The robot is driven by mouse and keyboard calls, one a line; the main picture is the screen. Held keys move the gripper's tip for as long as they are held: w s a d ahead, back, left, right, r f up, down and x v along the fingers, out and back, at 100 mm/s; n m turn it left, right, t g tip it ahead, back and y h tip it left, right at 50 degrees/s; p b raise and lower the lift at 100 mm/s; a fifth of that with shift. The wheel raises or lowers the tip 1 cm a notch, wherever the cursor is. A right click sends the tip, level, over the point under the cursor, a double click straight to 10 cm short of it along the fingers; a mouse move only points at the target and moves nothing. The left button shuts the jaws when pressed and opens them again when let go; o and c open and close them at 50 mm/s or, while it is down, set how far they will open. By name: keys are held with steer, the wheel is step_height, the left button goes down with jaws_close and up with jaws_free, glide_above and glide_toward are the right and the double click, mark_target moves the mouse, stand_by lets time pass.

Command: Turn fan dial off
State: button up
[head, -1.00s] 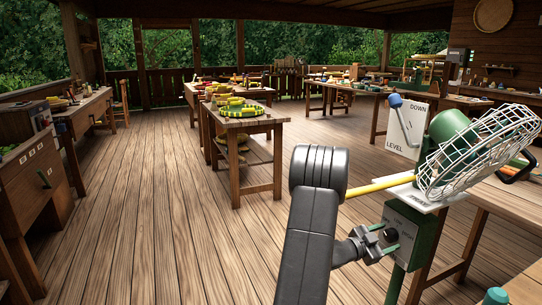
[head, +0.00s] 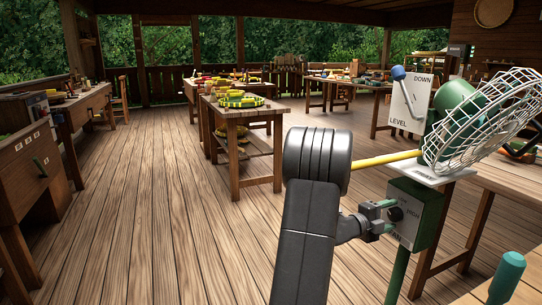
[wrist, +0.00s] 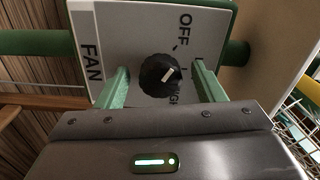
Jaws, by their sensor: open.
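The fan dial (wrist: 160,75) is a round black knob on a grey panel marked FAN and OFF. Its white mark points to the right and slightly up in the wrist view, away from the OFF label; a lower label is partly hidden. My gripper (wrist: 163,78) is open, its green fingers on either side of the dial with gaps visible. In the head view my gripper (head: 385,216) reaches the green control box (head: 427,215) on its post. The green fan (head: 460,105) with its white wire cage stands above the box.
A yellow rod (head: 385,159) runs behind my arm towards the fan. A LEVEL/DOWN board (head: 410,100) with a blue-knobbed lever stands behind. A workbench (head: 490,170) is at the right, and a green handle (head: 507,275) is at the lower right. Open floor lies left.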

steer(key=m+b, duration=0.3)
steer(key=m, duration=0.2)
steer(key=shift+r+m+b, duration=0.15)
steer(key=shift+m+b, duration=0.7)
steer(key=shift+m, duration=0.85)
steer(key=shift+s, duration=0.1)
